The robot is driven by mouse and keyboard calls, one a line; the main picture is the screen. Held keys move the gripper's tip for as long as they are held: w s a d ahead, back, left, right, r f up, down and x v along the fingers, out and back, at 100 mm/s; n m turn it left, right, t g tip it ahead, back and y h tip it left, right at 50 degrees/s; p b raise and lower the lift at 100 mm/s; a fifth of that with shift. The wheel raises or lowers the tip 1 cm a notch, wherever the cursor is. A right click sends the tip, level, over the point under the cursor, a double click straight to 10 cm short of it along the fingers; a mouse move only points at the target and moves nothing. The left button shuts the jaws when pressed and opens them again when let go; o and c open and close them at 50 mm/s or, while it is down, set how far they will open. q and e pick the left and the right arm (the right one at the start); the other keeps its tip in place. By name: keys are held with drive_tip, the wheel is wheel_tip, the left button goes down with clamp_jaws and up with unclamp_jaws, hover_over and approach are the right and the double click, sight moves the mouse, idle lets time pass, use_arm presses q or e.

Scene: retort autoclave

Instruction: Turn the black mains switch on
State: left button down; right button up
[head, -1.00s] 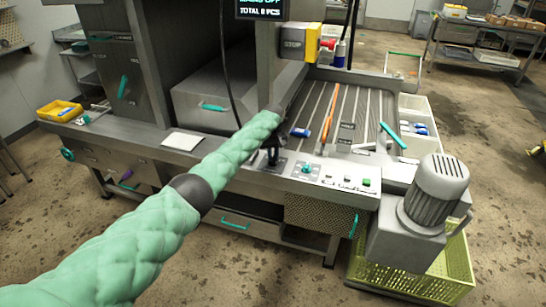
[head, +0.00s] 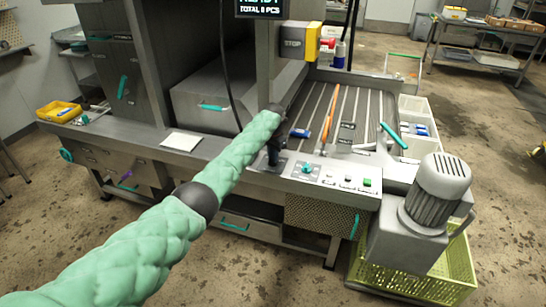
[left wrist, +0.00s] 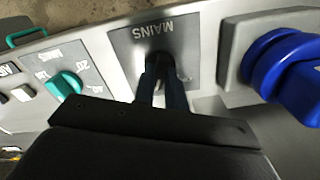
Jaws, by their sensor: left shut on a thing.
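The black mains switch (left wrist: 158,58) sits on a grey plate (left wrist: 128,42) lettered MAINS, upside down in the left wrist view. My left gripper (left wrist: 161,78) is shut on the switch, with its two dark fingers on either side of it and hiding most of it. In the head view my left gripper (head: 273,157) is at the front panel of the machine, and it hides the switch there. The screen (head: 260,8) at the top reads READY and TOTAL 8 PCS. My right gripper is out of view.
A teal dial (left wrist: 66,84) and a large blue knob (left wrist: 285,65) flank the mains plate. A STOP box (head: 293,42) hangs above the slatted bed. A grey motor (head: 440,185) stands at the right, over a green crate (head: 455,265).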

use_arm(q)
drive_tip(key=shift+m, duration=2.2)
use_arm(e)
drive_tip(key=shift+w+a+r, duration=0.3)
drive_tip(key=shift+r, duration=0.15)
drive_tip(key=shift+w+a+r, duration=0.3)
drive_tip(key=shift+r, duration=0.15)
